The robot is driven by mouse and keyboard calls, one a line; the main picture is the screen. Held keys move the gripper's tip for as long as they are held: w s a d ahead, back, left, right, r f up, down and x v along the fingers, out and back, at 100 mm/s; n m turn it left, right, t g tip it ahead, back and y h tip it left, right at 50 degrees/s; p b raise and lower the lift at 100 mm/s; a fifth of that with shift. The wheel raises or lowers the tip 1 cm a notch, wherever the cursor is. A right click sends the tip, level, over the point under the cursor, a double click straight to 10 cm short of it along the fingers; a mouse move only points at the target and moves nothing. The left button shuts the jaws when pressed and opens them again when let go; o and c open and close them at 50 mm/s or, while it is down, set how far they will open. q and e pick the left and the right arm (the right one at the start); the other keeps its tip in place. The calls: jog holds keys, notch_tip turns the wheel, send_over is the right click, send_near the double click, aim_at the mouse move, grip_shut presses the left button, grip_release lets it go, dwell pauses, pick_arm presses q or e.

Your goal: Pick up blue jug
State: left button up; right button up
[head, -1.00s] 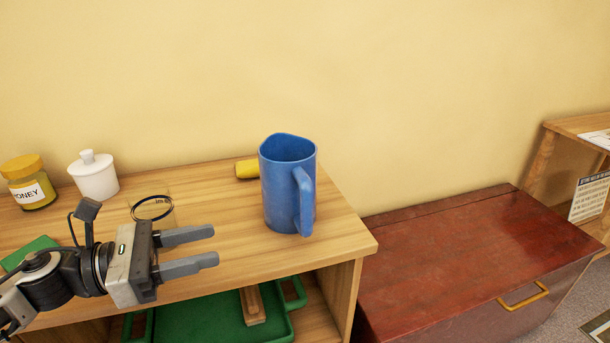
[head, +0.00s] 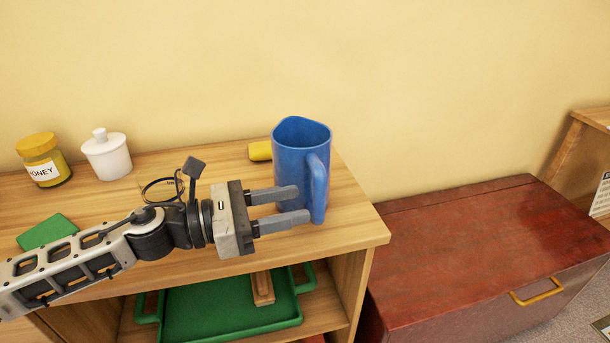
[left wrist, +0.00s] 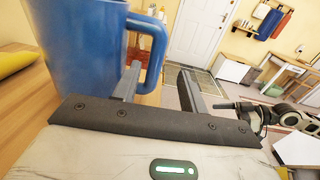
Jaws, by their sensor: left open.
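The blue jug (head: 297,160) stands upright near the right end of the wooden shelf top, its handle (head: 319,187) turned towards me. My left gripper (head: 303,204) is open and comes in from the left. Its fingertips are at the front of the jug, close to the handle. In the left wrist view the jug (left wrist: 75,60) fills the upper left. One finger is close to the jug wall by the handle loop (left wrist: 158,58) and the other lies to the right of the handle. I cannot tell whether either finger touches it.
A yellow cylinder (head: 260,151) lies behind the jug. A honey jar (head: 43,160), white lidded pot (head: 107,156) and green block (head: 47,232) stand left. A green tray (head: 226,310) is on the lower shelf. A red-brown chest (head: 470,255) stands right. Part of my right arm shows in the wrist view.

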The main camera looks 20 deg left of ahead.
aim_at(319, 193)
pick_arm(q)
jog(key=shift+w+a+r+p+x, duration=0.15)
jog(key=shift+p+x, duration=0.4)
jog(key=shift+x, duration=0.6)
jog(key=shift+w+a+r+p+x, duration=0.15)
jog(key=shift+p+x, duration=0.35)
jog(key=shift+x, duration=0.6)
jog(key=shift+w+d+f, duration=0.25)
jog(key=shift+w+d, duration=0.05)
jog(key=shift+d, duration=0.3)
grip_shut()
jog(key=shift+r, duration=0.2)
